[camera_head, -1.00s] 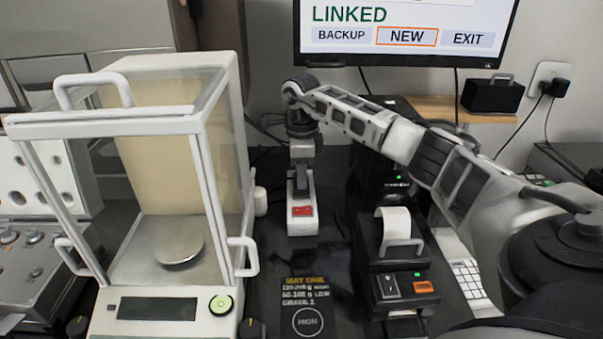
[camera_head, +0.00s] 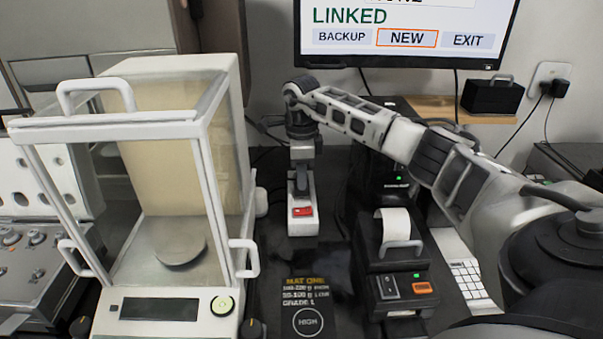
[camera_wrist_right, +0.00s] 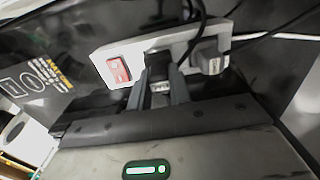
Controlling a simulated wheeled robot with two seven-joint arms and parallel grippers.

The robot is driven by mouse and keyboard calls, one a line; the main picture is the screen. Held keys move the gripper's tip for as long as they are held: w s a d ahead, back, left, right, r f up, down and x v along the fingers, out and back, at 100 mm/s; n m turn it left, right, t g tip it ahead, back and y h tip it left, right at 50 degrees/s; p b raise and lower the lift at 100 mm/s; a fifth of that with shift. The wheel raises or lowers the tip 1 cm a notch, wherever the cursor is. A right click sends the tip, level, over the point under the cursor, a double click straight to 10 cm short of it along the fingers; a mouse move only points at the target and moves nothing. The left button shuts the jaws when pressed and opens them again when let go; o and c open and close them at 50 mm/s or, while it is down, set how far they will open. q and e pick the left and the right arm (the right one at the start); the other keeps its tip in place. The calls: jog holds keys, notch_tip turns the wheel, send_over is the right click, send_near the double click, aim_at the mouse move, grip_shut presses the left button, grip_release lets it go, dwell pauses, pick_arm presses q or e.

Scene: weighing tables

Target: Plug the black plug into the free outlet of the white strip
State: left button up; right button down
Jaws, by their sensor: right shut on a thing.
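The white strip (camera_head: 303,228) lies on the dark table, pointing away from me, with a red switch (camera_head: 302,211) at its near end. It also shows in the right wrist view (camera_wrist_right: 97,61), where a grey plug (camera_wrist_right: 211,58) sits in it at the end away from the switch. My right gripper (camera_head: 301,190) reaches down over the strip, just beyond the switch. In the wrist view it is shut on the black plug (camera_wrist_right: 158,66), which is at the strip between switch and grey plug. I cannot tell how deep the plug sits. My left gripper is not in view.
A glass-sided balance (camera_head: 160,308) stands left of the strip. A small printer (camera_head: 400,282) and a black box (camera_head: 385,181) stand to its right. A dark printed mat (camera_head: 308,300) lies in front. Black cables (camera_wrist_right: 268,32) run near the grey plug.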

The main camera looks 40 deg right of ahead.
jog(key=shift+f+b, duration=0.5)
jog(key=shift+f, duration=0.5)
dwell(0.3)
jog(key=c, duration=1.2)
grip_release()
jog(key=shift+r, duration=0.1)
notch_tip(320, 180, up, 16)
jog(key=shift+f, duration=0.2)
